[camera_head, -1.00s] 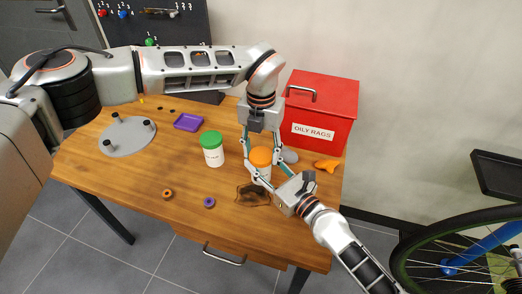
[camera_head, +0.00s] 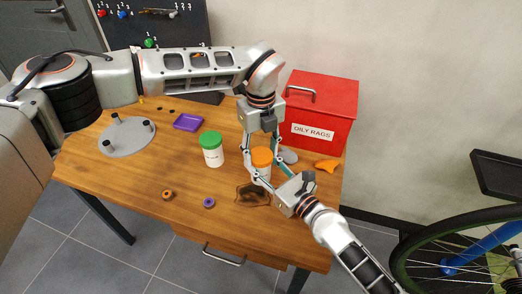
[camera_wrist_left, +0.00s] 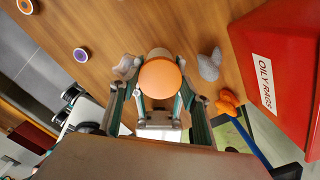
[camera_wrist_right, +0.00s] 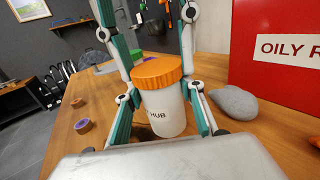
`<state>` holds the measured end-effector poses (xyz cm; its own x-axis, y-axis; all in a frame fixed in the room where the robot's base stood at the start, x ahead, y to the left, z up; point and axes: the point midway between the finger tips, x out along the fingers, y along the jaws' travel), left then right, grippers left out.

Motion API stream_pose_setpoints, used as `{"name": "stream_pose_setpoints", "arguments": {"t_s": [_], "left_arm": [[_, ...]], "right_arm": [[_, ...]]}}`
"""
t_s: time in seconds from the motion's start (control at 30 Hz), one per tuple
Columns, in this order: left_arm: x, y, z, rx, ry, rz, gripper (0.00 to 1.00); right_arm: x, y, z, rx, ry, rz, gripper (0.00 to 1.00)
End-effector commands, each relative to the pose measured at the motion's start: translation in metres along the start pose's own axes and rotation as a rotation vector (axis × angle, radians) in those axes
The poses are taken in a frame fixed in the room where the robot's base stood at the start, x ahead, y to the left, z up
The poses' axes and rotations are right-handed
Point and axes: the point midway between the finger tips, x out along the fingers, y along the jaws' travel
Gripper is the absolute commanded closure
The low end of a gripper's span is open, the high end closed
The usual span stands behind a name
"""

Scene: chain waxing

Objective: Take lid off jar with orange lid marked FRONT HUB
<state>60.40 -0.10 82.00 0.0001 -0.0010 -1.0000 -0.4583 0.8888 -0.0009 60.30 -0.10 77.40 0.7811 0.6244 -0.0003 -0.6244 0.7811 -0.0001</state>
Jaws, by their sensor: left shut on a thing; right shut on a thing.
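The white jar with the orange lid stands on the wooden table at the right; its body (camera_wrist_right: 165,112) shows part of a label reading HUB. The orange lid (camera_head: 262,156) sits on top of the jar, also seen from above in the left wrist view (camera_wrist_left: 160,78). My left gripper (camera_head: 262,158) comes from above and is shut on the lid. My right gripper (camera_head: 262,177) comes from the front right and is shut on the jar body, low down. Fingers hide parts of the jar and label. I cannot tell whether the lid is loose.
A white jar with a green lid (camera_head: 212,149) stands to the left. A red OILY RAGS box (camera_head: 325,108) is behind right, with a grey stone-like object (camera_wrist_right: 234,103) and an orange item (camera_head: 326,165) nearby.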

Motion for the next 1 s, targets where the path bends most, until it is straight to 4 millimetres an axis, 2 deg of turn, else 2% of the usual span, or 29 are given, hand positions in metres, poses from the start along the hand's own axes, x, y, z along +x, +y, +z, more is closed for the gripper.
{"name": "stream_pose_setpoints", "arguments": {"t_s": [1.0], "left_arm": [[-0.022,0.000,0.000,0.001,0.000,0.000,0.79]], "right_arm": [[0.000,0.000,0.000,0.000,0.000,0.000,1.00]]}}
